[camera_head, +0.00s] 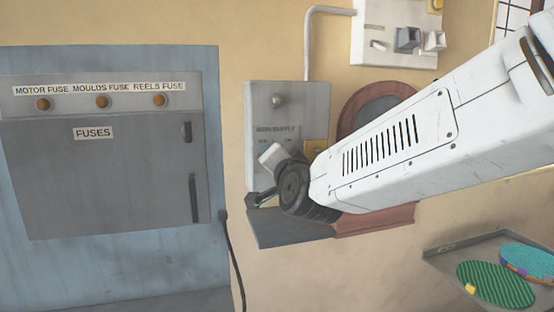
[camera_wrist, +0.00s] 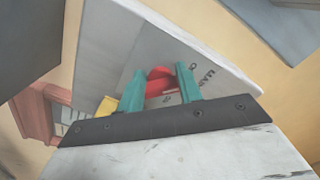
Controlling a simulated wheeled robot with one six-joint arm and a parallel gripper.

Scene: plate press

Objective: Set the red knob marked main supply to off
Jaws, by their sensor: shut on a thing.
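The main supply box (camera_head: 262,108) is a grey wall box with a dark round knob or lamp near its top and a faint label (camera_head: 277,129) below. In the wrist view, the red knob (camera_wrist: 160,74) shows between the teal fingers of my gripper (camera_wrist: 160,70), which are shut on it. Part of the marking (camera_wrist: 200,74) on a light plate shows beside the right finger, rotated and cut off.
A grey fuse cabinet (camera_head: 100,160) stands to the left, with a cable beside it. A red-brown round-framed fixture (camera_head: 346,112) is behind my arm. A white switch box (camera_head: 385,25) is above. A tray (camera_head: 450,252) with green and teal discs is at lower right.

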